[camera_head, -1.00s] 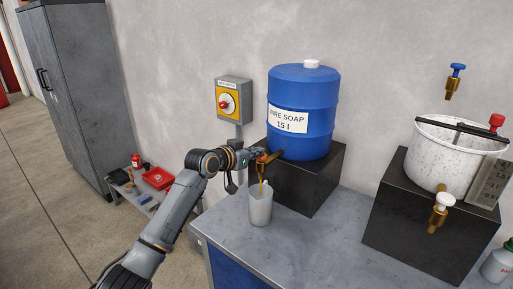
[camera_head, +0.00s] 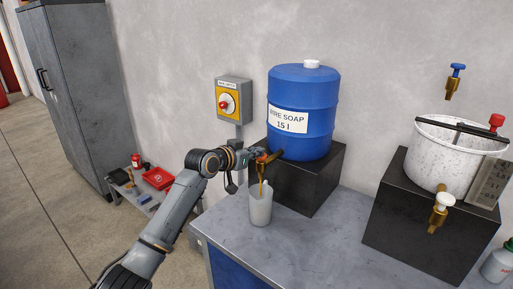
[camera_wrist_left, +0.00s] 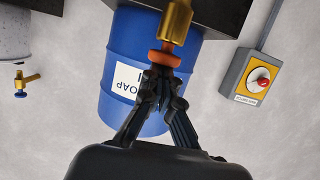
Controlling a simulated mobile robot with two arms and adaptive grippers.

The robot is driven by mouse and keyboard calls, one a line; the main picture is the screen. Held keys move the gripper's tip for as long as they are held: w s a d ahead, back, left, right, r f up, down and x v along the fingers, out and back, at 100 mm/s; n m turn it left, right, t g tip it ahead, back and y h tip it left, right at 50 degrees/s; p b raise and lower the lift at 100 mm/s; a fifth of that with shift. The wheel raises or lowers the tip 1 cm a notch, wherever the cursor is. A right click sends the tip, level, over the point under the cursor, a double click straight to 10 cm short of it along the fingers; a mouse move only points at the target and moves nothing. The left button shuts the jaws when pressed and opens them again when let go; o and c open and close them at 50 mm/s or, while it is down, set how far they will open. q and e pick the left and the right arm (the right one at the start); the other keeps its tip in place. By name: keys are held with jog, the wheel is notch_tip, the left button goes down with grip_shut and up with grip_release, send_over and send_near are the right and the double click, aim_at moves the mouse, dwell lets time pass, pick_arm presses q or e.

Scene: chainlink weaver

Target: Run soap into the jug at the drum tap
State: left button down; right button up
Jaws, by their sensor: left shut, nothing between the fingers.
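The blue drum (camera_head: 303,108), labelled wire soap 15 l, stands on a dark block. Its brass tap (camera_head: 274,157) points over a pale translucent jug (camera_head: 260,208), upright on the bench. An amber stream (camera_head: 261,188) runs from the tap into the jug; I cannot tell the level inside. My left gripper (camera_head: 257,155) is at the tap. In the left wrist view its fingertips (camera_wrist_left: 163,77) are shut together right at the tap's orange handle (camera_wrist_left: 165,59), with nothing between them. The brass tap body (camera_wrist_left: 177,20) shows above. My right gripper is not in view.
The grey bench (camera_head: 250,245) is clear in front of the jug. A yellow switch box (camera_head: 226,102) is on the wall. A low shelf with a red tray (camera_head: 158,178) is at the left.

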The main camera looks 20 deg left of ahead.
pick_arm(q)
jog(key=shift+f, duration=0.4)
dwell(0.4)
notch_tip(320, 180, up, 5)
jog(key=p, duration=0.5)
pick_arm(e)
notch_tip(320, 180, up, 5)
pick_arm(q)
jog(key=b+v, duration=0.4)
jog(key=v, duration=0.5)
jog(key=shift+s, duration=0.35)
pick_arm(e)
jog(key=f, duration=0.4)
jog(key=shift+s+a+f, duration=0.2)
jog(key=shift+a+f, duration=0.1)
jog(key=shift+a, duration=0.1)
pick_arm(q)
jog(key=shift+a+r+b, duration=0.1)
jog(key=shift+a+b, duration=0.05)
jog(key=shift+b, duration=0.15)
